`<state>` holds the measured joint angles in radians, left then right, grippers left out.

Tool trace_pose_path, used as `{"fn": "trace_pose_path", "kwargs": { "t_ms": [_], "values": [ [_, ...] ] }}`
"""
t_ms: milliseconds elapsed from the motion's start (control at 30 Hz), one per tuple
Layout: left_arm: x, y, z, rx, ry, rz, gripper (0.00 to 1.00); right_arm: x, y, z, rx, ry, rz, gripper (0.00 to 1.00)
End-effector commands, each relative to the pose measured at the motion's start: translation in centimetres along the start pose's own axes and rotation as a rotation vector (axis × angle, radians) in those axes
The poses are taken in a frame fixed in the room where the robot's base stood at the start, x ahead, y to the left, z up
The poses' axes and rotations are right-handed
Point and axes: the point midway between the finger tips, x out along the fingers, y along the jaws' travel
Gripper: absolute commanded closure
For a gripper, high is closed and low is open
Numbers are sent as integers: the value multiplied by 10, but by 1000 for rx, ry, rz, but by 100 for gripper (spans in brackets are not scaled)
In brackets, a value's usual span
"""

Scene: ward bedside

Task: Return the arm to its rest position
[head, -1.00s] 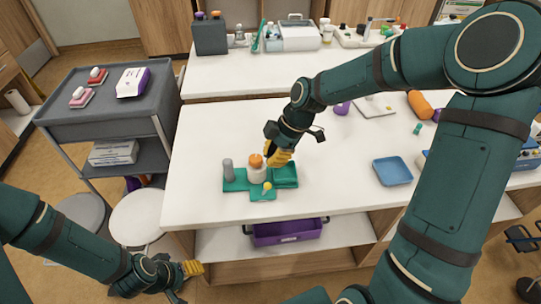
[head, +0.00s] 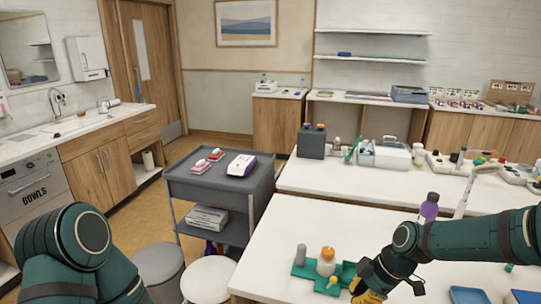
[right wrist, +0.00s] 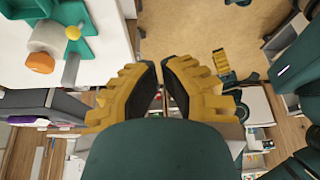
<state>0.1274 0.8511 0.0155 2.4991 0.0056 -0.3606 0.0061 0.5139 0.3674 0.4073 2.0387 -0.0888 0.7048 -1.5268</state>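My right arm comes in from the right in the head view. Its gripper (head: 368,293) is at the bottom edge, beside the green mat (head: 345,271), partly cut off. In the right wrist view, the yellow fingers (right wrist: 160,66) stand a little apart with nothing between them. My left arm (head: 75,245) is folded at the lower left of the head view, its gripper out of that frame. The left gripper (right wrist: 221,62) shows small over the floor in the right wrist view; its opening is unclear.
A grey cylinder (head: 301,255) and a yellow-topped item (head: 333,282) are also on the mat. A blue tray (head: 468,295) lies right of my right gripper. A purple bottle (head: 428,208) stands behind the forearm. A grey cart (head: 222,187) and stools (head: 207,281) are left of the table.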

Motion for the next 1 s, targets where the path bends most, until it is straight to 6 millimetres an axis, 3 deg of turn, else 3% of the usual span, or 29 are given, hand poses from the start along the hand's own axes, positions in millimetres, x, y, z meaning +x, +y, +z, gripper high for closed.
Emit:
{"fn": "trace_pose_path", "kwargs": {
  "t_ms": [267,500,600,800,1000],
  "values": [
    [0,0,0,0,1,0,40,92,-28,-8,459,34,6,100],
    [0,0,0,0,-1,0,40,177,-83,-8,1011,28,30,100],
    [0,0,0,0,0,0,40,201,-108,-3,1228,18,55,100],
    [0,0,0,0,0,0,40,224,-141,7,1506,9,109,100],
    [0,0,0,0,0,0,40,228,-148,10,1583,11,130,100]
  ]
}}
